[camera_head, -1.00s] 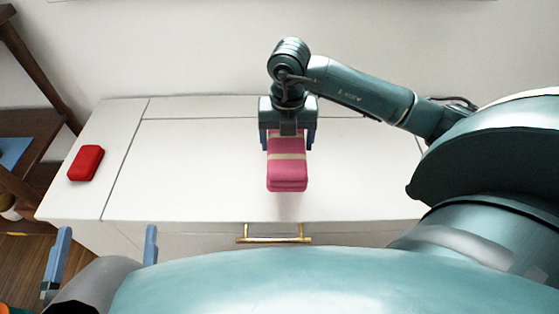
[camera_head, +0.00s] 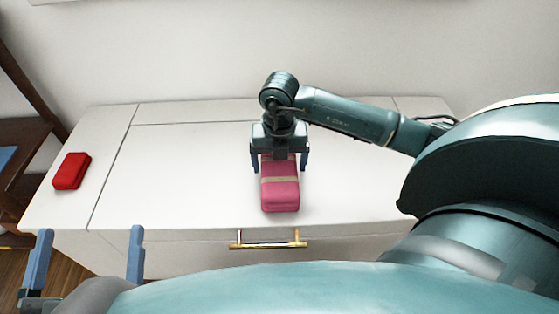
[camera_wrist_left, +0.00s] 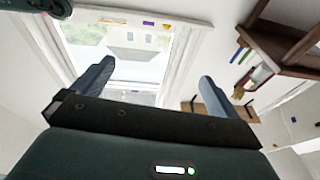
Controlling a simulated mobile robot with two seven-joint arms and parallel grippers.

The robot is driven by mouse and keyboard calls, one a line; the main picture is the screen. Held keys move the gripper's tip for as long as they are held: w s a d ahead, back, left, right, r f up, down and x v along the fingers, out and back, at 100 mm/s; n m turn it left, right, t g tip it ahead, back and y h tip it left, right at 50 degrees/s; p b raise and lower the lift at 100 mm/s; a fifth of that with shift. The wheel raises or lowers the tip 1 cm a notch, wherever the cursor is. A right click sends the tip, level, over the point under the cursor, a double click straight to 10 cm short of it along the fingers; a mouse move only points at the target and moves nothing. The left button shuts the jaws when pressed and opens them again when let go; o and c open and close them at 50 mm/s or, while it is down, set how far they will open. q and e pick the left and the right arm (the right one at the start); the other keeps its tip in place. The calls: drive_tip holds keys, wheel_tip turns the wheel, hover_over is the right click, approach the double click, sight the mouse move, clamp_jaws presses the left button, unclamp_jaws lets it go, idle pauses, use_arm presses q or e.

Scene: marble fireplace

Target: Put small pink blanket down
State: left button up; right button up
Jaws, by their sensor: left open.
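The small pink blanket (camera_head: 280,193) is a folded pink bundle with a tan band in the head view. It is on or just above the white cabinet top (camera_head: 180,185), near the front edge above the gold handle; I cannot tell whether it touches. My right gripper (camera_head: 280,168) points down over its far part, with one finger on each side. Whether the fingers press on it or stand slightly apart is unclear. My left gripper (camera_head: 84,240) is open and empty at the lower left, in front of the cabinet. Its spread fingers show in the left wrist view (camera_wrist_left: 155,85).
A red box (camera_head: 71,171) lies on the left end of the cabinet top. The gold handle (camera_head: 268,239) projects from the cabinet front. Dark wooden shelving (camera_head: 20,150) stands at the left. The top between box and blanket is clear.

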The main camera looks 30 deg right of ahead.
drive_tip(key=shift+o, duration=1.1)
